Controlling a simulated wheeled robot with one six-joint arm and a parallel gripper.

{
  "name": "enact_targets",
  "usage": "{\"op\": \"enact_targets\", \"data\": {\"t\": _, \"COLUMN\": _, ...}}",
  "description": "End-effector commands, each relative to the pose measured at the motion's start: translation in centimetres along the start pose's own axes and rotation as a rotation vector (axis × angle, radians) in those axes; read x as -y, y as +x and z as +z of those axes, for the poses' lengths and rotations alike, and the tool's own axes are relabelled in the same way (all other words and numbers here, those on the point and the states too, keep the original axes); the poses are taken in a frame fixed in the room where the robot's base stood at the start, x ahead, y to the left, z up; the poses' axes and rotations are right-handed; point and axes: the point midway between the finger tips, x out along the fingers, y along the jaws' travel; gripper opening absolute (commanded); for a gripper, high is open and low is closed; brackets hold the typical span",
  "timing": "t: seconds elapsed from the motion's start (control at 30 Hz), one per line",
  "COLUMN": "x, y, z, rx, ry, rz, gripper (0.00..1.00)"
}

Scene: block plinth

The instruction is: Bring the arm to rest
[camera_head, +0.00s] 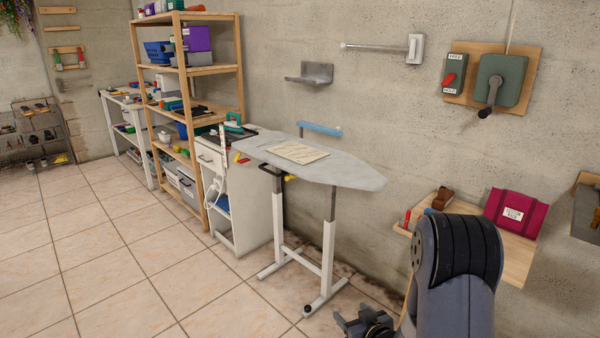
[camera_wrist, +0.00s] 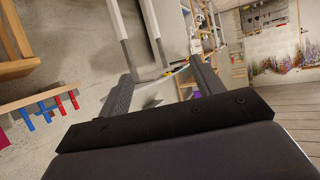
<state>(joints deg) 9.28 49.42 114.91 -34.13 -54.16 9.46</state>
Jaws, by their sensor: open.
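My gripper (camera_wrist: 162,70) shows in the wrist view with its two dark fingers spread apart. Nothing is held between them; the floor and distant furniture show through the gap. In the head view my arm rises at the lower right as a thick grey and black link. A dark part of my arm's end shows low beside it at the bottom edge, partly cut off, so the fingertips are not clear there. It is in front of the grey-topped table (camera_head: 350,174), apart from it.
A wooden wall shelf (camera_head: 515,255) with a magenta case (camera_head: 513,212) is close behind my arm. A wooden rack (camera_head: 240,85) and white drawer cabinet (camera_head: 262,205) stand farther left along the wall. The tiled floor (camera_head: 130,260) at left is clear.

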Motion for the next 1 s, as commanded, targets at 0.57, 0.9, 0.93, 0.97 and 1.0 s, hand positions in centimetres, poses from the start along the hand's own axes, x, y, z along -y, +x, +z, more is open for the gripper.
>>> {"op": "enact_targets", "data": {"t": 0.57, "x": 0.3, "y": -3.6, "z": -6.2, "rx": 0.000, "ry": 0.039, "rz": 0.094, "gripper": 0.63}}
{"op": "enact_targets", "data": {"t": 0.9, "x": 0.3, "y": -4.8, "z": -8.0, "rx": 0.001, "ry": 0.054, "rz": 0.131, "gripper": 0.63}}
{"op": "enact_targets", "data": {"t": 0.93, "x": 0.3, "y": -4.9, "z": -8.0, "rx": 0.001, "ry": 0.054, "rz": 0.133, "gripper": 0.63}}
{"op": "enact_targets", "data": {"t": 0.97, "x": 0.3, "y": -4.9, "z": -8.1, "rx": 0.001, "ry": 0.055, "rz": 0.134, "gripper": 0.63}}
{"op": "enact_targets", "data": {"t": 1.0, "x": 0.3, "y": -4.9, "z": -8.1, "rx": 0.001, "ry": 0.055, "rz": 0.135, "gripper": 0.63}}
